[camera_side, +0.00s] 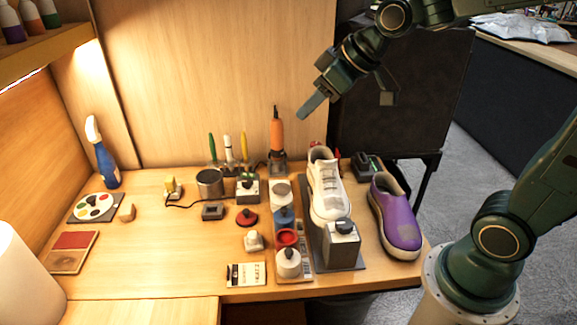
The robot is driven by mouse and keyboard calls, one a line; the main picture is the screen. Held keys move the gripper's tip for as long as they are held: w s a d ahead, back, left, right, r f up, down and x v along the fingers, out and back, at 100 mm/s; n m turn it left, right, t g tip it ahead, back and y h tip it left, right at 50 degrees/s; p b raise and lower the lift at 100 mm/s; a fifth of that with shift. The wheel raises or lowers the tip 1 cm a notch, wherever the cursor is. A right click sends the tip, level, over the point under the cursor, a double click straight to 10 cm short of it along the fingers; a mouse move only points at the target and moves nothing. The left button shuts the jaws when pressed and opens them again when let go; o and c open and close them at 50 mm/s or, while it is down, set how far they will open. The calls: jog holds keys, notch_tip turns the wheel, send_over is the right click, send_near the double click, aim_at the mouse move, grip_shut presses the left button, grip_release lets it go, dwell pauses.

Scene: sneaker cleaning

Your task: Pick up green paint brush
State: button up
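The green paint brush (212,147) stands upright at the back of the table, left of a white brush (227,148) and a yellow brush (244,148). Its lower end is in a small holder, partly hidden behind a metal cup. My gripper (306,112) hangs in the air at the upper right of the brushes, above and behind the white sneaker. It is well apart from the green brush. I see its fingers nearly edge-on, so I cannot tell whether they are open or shut. No held object is visible.
An orange-handled tool (276,135) stands between the brushes and my gripper. The metal cup (209,183) is in front of the green brush. A white sneaker (326,188) and purple shoe (396,217) are at right. A spray bottle (102,155) is at left.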

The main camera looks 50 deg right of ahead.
jog(key=w+d+f+n+t+y, duration=0.1)
jog(key=w+f, duration=0.2)
jog(key=w, duration=0.5)
jog(key=w+d+f+n+t+y, duration=0.1)
jog(key=w+f, duration=0.2)
jog(key=w, duration=0.5)
jog(key=t+y, duration=0.1)
jog(key=t, duration=0.2)
send_near(211, 134)
jog(key=s+d, duration=0.2)
jog(key=s, duration=0.1)
jog(key=shift+w+a+r+m, duration=0.15)
jog(key=shift+a+r+m, duration=0.05)
jog(key=shift+r+m, duration=0.2)
jog(key=x, duration=0.8)
jog(key=shift+w+a, duration=0.2)
jog(key=shift+a, duration=0.05)
jog(key=shift+w+f, duration=0.1)
jog(key=shift+x, duration=2.45)
jog(key=shift+c, duration=0.5)
